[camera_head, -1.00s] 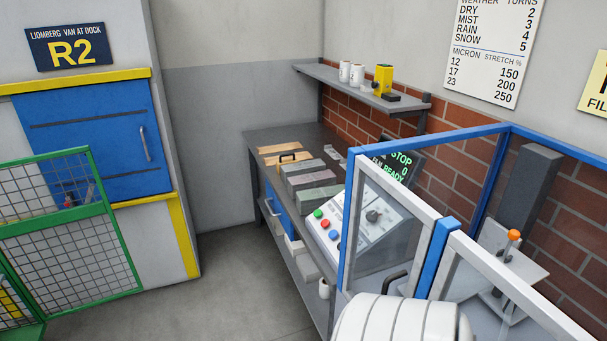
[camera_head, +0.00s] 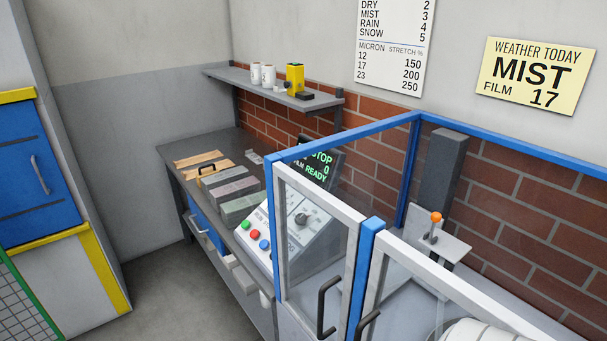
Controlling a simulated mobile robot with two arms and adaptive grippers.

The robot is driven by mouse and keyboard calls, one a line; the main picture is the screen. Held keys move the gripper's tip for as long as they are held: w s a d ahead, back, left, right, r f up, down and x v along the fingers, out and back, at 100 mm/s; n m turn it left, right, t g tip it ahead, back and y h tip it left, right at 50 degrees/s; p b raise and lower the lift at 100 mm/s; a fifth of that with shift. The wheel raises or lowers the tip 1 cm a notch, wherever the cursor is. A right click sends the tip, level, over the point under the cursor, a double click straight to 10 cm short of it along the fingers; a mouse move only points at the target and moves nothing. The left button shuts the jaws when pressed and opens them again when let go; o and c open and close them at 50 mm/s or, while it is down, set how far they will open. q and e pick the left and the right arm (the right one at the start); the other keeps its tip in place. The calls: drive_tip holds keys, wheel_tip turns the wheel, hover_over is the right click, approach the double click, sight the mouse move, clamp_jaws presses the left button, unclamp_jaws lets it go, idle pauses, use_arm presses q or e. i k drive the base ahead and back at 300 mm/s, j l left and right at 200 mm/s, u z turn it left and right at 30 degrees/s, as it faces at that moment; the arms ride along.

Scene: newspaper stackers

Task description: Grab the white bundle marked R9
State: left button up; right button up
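No white bundle marked R9 can be made out in this view. Neither of my grippers is in view. A white, rounded, ribbed form (camera_head: 482,332) is cut off by the bottom edge at the right; no marking shows on it, and I cannot tell what it is.
A glass-panelled enclosure with a blue frame (camera_head: 365,280) fills the front right. Beside it, a control panel (camera_head: 292,222) and several blocks stand on the grey bench (camera_head: 205,143). A shelf (camera_head: 272,88) holds mugs. A blue shutter (camera_head: 25,185) is at left. Floor (camera_head: 165,290) between is clear.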

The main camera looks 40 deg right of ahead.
sight(210, 182)
drive_tip(key=i+j+z, duration=0.2)
drive_tip(key=i+z, duration=0.3)
drive_tip(key=i+j+z, duration=1)
